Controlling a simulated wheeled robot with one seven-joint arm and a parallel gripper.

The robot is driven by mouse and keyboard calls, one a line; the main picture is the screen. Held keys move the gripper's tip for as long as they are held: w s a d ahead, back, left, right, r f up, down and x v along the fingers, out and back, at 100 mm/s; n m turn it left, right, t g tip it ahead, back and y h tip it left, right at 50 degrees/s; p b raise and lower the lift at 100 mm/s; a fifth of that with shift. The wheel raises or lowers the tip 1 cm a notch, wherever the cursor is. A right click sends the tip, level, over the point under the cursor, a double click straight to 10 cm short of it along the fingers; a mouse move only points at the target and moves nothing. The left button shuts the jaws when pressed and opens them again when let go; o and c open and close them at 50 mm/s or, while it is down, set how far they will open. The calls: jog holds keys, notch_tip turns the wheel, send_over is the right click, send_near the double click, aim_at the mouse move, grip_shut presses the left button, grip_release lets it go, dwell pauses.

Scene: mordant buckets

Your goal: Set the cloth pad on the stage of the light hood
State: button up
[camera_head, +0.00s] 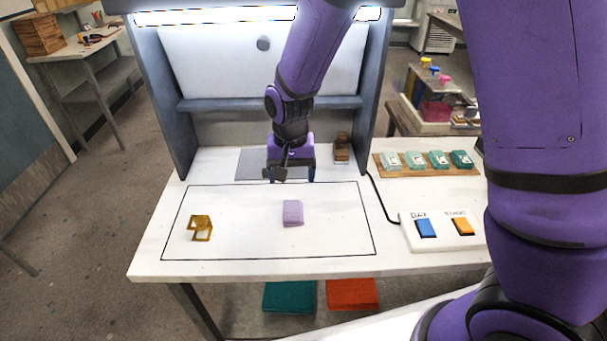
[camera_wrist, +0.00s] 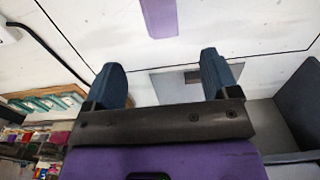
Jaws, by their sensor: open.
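The lilac cloth pad (camera_head: 292,213) lies flat on the white table, inside the black outlined rectangle, and its near part shows at the top of the wrist view (camera_wrist: 160,15). The stage appears to be the flat grey plate (camera_head: 250,166) at the back of the table under the light hood (camera_head: 162,95). My gripper (camera_head: 291,177) is open and empty, over the right part of that plate and behind the pad. In the wrist view, the open fingers (camera_wrist: 162,72) have the plate (camera_wrist: 176,88) between them, partly hidden. The pad is apart from the fingers.
A brass folding piece (camera_head: 201,228) lies left of the pad. A brown block (camera_head: 341,147) stands right of the plate. A wooden strip of green blocks (camera_head: 427,160) and a button panel (camera_head: 443,243) sit at the right. Table between pad and plate is clear.

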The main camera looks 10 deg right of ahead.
jog(key=s+d+r+t, duration=0.1)
jog(key=s+d+r, duration=0.35)
jog(key=r, duration=0.35)
jog(key=s+d+r+n+t+y, duration=0.1)
jog(key=s+d+r, duration=0.3)
jog(key=d+r, duration=0.25)
jog(key=s+d+r+t, duration=0.2)
jog(key=s+d+r, duration=0.25)
jog(key=r, duration=0.45)
jog(key=s+d+r+n+t+h, duration=0.1)
jog(key=s+d+r, duration=0.2)
jog(key=s, duration=0.6)
jog(key=shift+d, duration=0.8)
